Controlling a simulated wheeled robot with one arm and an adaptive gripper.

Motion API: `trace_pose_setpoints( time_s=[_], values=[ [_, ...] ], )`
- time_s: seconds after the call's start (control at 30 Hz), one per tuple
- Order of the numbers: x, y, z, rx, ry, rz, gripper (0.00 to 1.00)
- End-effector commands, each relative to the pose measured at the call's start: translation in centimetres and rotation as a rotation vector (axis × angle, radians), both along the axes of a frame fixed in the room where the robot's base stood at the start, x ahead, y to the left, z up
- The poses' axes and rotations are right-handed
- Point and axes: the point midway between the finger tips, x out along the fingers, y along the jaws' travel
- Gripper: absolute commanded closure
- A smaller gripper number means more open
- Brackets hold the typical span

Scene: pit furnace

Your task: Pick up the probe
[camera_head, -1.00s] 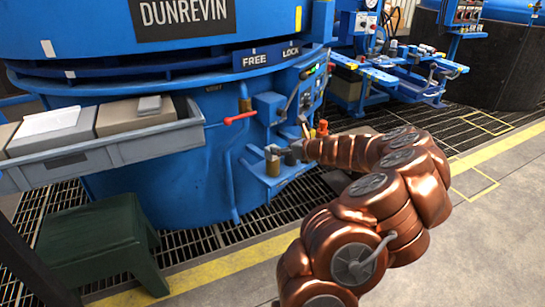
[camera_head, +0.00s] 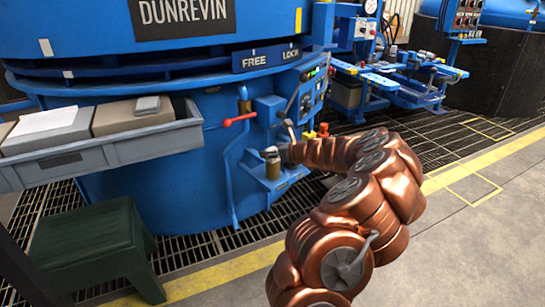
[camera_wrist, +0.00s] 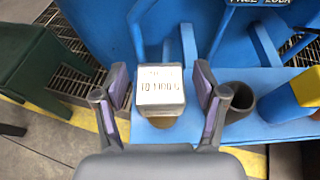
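What looks like the probe (camera_wrist: 160,88) is a grey block with a white lettered label on top, in the wrist view. It sits in a round holder (camera_wrist: 167,122) on a blue shelf (camera_wrist: 200,130); its lower part is hidden. In the head view the small brassy piece (camera_head: 272,166) on the shelf seems to be the same spot. My gripper (camera_wrist: 160,82) is open, with a purple-padded finger on either side of the block. Gaps show on both sides, so it is not clasped. In the head view the gripper (camera_head: 286,154) is small and partly hidden by my arm.
A dark round cup (camera_wrist: 235,88) stands close to the right finger. A yellow-topped blue part (camera_wrist: 306,88) is farther right. A blue pipe and red-handled lever (camera_head: 240,118) rise left of the shelf. A grey tray (camera_head: 105,152) and green stool (camera_head: 95,245) are at left.

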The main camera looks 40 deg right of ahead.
Motion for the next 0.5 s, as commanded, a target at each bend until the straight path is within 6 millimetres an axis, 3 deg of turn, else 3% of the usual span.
trace_pose_setpoints(
  time_s=[0.07,0.5],
  values=[
    [-0.01,-0.01,0.00,0.000,0.000,0.000,0.41],
    [-0.02,-0.02,0.01,0.000,0.000,0.000,0.86]
  ],
)
